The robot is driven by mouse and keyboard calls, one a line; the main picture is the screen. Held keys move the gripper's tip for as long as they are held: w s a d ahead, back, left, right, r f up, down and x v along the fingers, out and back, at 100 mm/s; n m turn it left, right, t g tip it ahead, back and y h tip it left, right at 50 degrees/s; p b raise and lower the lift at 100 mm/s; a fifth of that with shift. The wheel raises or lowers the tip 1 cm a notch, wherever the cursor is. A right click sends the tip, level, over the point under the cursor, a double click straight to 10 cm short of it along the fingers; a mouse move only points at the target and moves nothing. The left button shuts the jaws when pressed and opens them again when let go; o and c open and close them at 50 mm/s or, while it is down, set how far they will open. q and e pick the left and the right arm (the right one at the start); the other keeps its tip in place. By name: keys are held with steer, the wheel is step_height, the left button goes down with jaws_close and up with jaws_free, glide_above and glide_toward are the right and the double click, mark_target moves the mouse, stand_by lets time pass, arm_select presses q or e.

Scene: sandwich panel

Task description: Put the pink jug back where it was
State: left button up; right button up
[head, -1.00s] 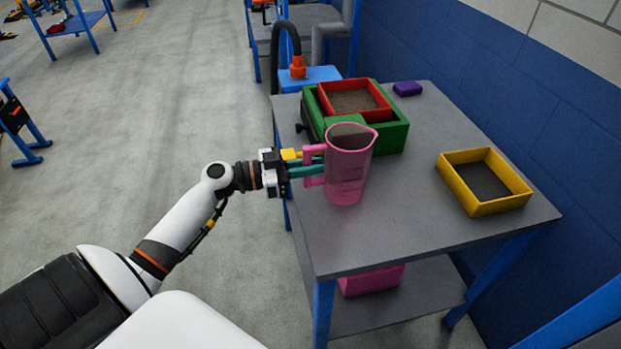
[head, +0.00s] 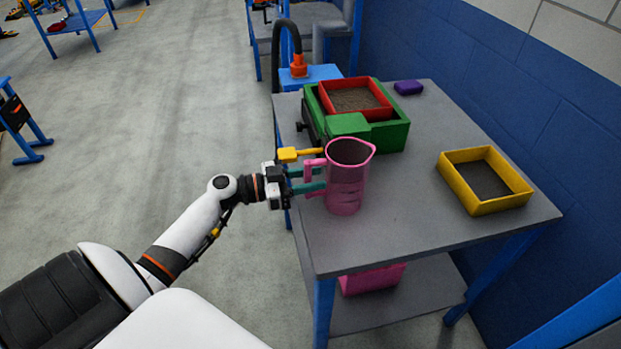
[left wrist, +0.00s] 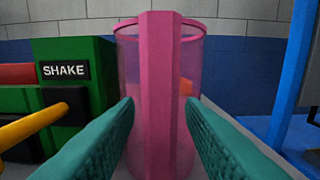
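The translucent pink jug (head: 349,186) stands upright on the grey table (head: 420,215), near its left edge and in front of the green box. My left gripper (head: 318,178) is at the jug's handle, on the jug's left side. In the left wrist view, the handle (left wrist: 166,95) stands between the two teal fingers (left wrist: 160,105), with a narrow gap to each finger. The fingers are open around the handle. My right gripper is not in view.
The green box (head: 393,137) with a red sand tray (head: 372,113) and a yellow lever (head: 300,154) is close behind the gripper. A yellow tray (head: 507,204) and purple block (head: 408,87) are to the right. The table's front is clear.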

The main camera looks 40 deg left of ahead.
arm_select(q)
steer(key=shift+s+a, duration=0.1)
steer(key=b+v, duration=0.3)
steer(key=v, duration=0.8)
steer(key=s+f+n+g+y, duration=0.3)
steer(key=s+f+n+y, duration=0.1)
steer(key=f, duration=1.3)
steer(key=s+f+n+g+y, duration=0.3)
steer(key=f+n+y, duration=0.15)
steer(key=f, duration=1.35)
steer(key=s+d+f+g+y, duration=0.1)
steer(key=s+d+f+g, duration=0.1)
steer(key=s+d+f, duration=0.35)
steer(key=s+d+f+g+y, duration=0.1)
steer(key=s+d+f+g, duration=0.15)
steer(key=s+f, duration=0.6)
steer(key=s+d+f+m+g, duration=0.1)
steer(key=s+d+f, duration=0.2)
steer(key=s, duration=0.3)
steer(key=s+d+f+m+g+y, duration=0.1)
steer(key=s+d+f, duration=0.3)
steer(key=s+d, duration=0.1)
steer(key=shift+s+d+f, duration=0.25)
steer(key=shift+s+d, duration=0.15)
steer(key=shift+s, duration=0.5)
